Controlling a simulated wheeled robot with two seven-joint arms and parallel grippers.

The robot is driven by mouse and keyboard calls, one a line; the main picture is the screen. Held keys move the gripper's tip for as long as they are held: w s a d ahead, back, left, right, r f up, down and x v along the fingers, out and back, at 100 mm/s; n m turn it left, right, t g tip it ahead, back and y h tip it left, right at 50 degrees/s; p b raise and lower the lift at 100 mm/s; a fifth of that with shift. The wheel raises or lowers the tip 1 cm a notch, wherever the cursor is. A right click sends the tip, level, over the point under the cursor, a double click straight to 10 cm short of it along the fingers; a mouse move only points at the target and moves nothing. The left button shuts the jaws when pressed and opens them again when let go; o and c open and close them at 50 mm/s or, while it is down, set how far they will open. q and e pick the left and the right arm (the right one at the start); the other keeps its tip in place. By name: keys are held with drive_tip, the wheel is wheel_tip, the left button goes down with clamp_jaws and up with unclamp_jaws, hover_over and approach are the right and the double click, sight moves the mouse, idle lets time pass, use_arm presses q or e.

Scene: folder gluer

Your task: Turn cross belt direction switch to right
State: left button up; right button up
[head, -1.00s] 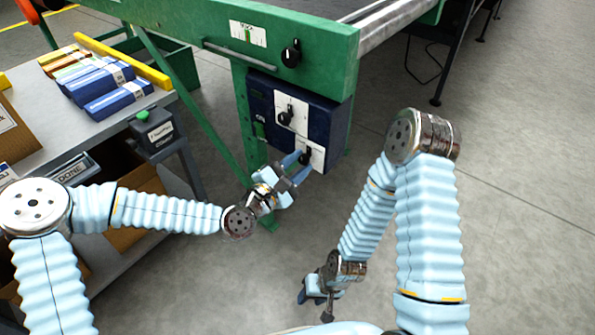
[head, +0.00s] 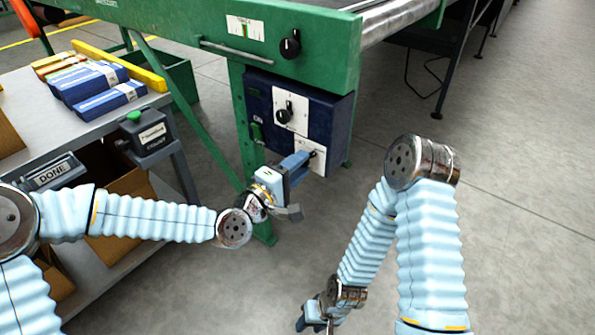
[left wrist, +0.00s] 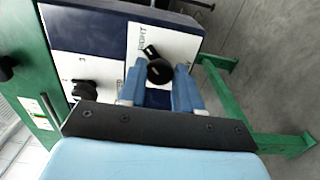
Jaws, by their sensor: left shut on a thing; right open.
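The cross belt direction switch is a black knob (left wrist: 160,71) on the lower white plate (head: 318,157) of a dark blue control box (head: 325,115). In the left wrist view its pointer is tilted toward the upper left, near partly readable lettering that looks like "RIGHT". My left gripper (head: 304,160) is at this plate, its blue fingers shut on the knob from both sides. In the head view the gripper mostly hides the knob. My right gripper (head: 318,316) is open and empty, low over the floor.
Another knob (head: 290,44) is on the green beam (head: 200,22). A grey table (head: 60,115) with blue cartons (head: 108,100) stands left.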

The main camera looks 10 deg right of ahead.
idle(0.3)
use_arm(q)
drive_tip(key=o, duration=1)
drive_tip(key=shift+b+v, duration=1.15)
drive_tip(key=shift+v, duration=5.8)
